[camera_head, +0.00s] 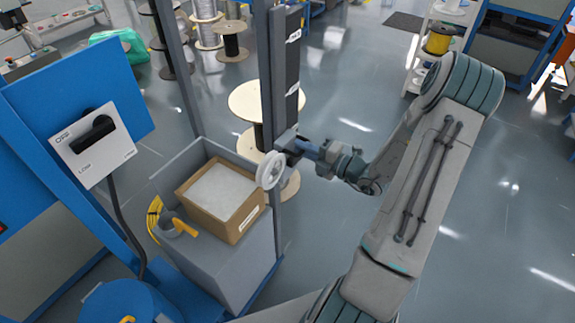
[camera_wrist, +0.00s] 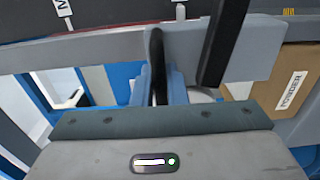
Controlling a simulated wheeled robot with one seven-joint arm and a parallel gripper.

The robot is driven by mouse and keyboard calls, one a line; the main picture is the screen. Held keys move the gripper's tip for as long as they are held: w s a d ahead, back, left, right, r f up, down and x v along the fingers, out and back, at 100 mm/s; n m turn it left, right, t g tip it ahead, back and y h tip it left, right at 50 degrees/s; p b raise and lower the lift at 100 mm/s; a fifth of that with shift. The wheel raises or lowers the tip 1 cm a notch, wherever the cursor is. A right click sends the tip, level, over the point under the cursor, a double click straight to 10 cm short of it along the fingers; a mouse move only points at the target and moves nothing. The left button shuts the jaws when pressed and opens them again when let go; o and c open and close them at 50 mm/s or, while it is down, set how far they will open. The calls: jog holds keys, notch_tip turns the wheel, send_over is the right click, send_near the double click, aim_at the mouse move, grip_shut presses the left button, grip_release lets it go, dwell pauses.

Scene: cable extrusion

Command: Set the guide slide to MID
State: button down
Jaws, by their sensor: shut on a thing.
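The guide slide is a grey carriage (camera_head: 286,140) with a white pulley wheel (camera_head: 270,170), low on a black upright board (camera_head: 293,60). Two white labels show on the board above the carriage, too small to read surely. My gripper (camera_head: 298,146) is shut on the guide slide from the right, below the lower label. In the wrist view the slide's grey bar (camera_wrist: 100,48) runs across the picture, and my gripper (camera_wrist: 162,75) is at its middle. A label starting with M (camera_wrist: 62,3) is cut off at the top edge. The exact finger contact is partly hidden.
A blue machine with a white switch panel (camera_head: 92,145) is at left. A wooden spool (camera_head: 262,103) stands behind the post. Floor to the right is open.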

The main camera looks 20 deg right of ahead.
notch_tip(320, 180, up, 15)
jog(key=p, duration=0.9)
jog(key=shift+p, duration=0.35)
jog(key=c, duration=1.9)
grip_release()
jog(key=o, duration=0.6)
jog(key=shift+w, duration=0.1)
jog(key=shift+d, duration=0.1)
jog(key=shift+v, duration=4.05)
